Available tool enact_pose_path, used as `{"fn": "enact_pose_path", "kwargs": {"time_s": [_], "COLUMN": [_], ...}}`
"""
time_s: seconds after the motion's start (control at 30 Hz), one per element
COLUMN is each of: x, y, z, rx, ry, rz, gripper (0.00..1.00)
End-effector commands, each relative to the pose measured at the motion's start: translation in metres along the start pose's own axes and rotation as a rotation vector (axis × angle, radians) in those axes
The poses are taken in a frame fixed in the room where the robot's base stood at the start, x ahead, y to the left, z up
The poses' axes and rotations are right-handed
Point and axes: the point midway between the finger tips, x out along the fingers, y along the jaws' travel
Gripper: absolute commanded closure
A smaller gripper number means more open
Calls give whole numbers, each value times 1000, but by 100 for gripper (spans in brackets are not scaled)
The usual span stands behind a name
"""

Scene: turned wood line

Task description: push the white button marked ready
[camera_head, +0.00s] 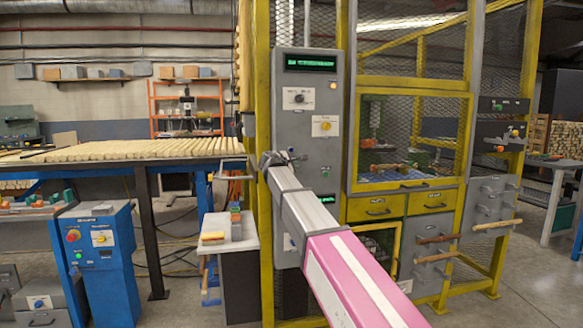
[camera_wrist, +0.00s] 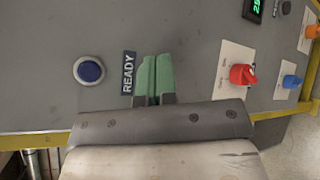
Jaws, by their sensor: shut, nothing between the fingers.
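A round blue button (camera_wrist: 89,70) in a pale ring sits on a grey panel in the wrist view. A dark label reading READY (camera_wrist: 129,74) is beside it, between the button and my gripper. I see no white button by that label. My gripper (camera_wrist: 156,60) has green fingers, which are shut and empty. They are over the panel just right of the label, apart from the button. In the head view my gripper (camera_head: 280,160) is in front of the grey control cabinet (camera_head: 293,130), and my arm hides part of its lower front.
The wrist view also shows a red knob (camera_wrist: 243,74), a smaller blue knob (camera_wrist: 291,81) and a green display (camera_wrist: 254,9). In the head view a yellow-framed cage (camera_head: 412,83) stands right of the cabinet. A small side table (camera_head: 229,246) and blue machine (camera_head: 101,265) stand left.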

Motion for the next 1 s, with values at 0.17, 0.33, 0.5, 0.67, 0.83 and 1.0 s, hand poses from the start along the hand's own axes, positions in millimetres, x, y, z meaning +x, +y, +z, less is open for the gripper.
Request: {"fn": "enact_pose_path", "kwargs": {"time_s": [0.17,0.33,0.5,0.67,0.83,1.0], "x": [2,3,2,2,-3,-8], "y": [1,2,2,1,-3,-6], "z": [-1,-2,-2,-1,2,6], "rx": [0,0,0,0,0,0], "ry": [0,0,0,0,0,0], "rz": [0,0,0,0,0,0], "gripper": [100,100,100,100,100,100]}}
